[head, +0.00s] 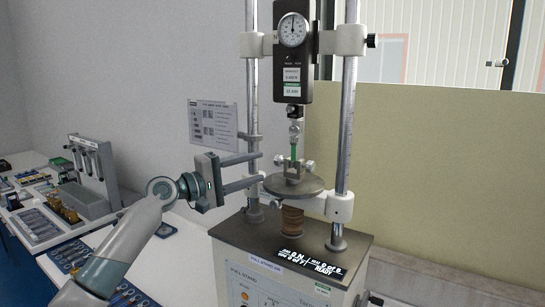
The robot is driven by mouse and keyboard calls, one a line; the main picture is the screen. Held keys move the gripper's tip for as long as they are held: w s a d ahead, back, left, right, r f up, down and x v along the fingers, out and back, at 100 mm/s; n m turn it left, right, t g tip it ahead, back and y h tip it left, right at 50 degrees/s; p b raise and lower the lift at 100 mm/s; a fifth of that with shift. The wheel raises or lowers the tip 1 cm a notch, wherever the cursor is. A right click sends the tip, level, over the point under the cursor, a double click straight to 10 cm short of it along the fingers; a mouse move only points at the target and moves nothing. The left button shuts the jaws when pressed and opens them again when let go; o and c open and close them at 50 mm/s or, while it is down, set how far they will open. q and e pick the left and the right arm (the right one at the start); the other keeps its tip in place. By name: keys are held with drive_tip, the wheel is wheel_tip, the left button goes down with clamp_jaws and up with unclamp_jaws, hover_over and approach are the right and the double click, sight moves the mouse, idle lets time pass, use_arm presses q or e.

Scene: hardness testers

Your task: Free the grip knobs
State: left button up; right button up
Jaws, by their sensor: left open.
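The pull stand (292,262) holds a small silver grip with a round knob on each side. The left grip knob (280,160) and the right grip knob (309,166) sit just above the round grey plate (293,186). A green strip (294,152) runs upright from this lower grip to the upper grip (295,128) under the gauge. My left gripper (261,168) is open, its two fingers pointing right at the left knob. The fingertips are near that knob and look empty; I cannot tell whether they touch it. My right gripper is not in view.
The black force gauge (293,50) hangs between two steel columns (347,110). A grey sign (213,124) stands behind my left gripper. At the left are a rack (92,165) and trays of small parts (44,222). A beige panel (430,165) stands behind the stand.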

sight(275, 164)
use_arm(q)
drive_tip(key=p+x, duration=0.2)
drive_tip(key=x, duration=0.4)
drive_tip(key=shift+w+d, duration=0.15)
drive_tip(key=shift+d, duration=0.15)
drive_tip(key=c, duration=1)
drive_tip(key=shift+f+b, duration=0.15)
drive_tip(key=shift+b, duration=0.4)
drive_tip(key=shift+c, duration=0.2)
drive_tip(key=b, duration=0.4)
drive_tip(key=shift+f+t+h, duration=0.2)
drive_tip(key=shift+t+h, duration=0.1)
drive_tip(key=shift+h, duration=0.1)
drive_tip(key=shift+r+m+b, duration=0.1)
drive_tip(key=shift+m+b, duration=0.2)
drive_tip(key=shift+b, duration=0.25)
drive_tip(key=shift+r, duration=0.1)
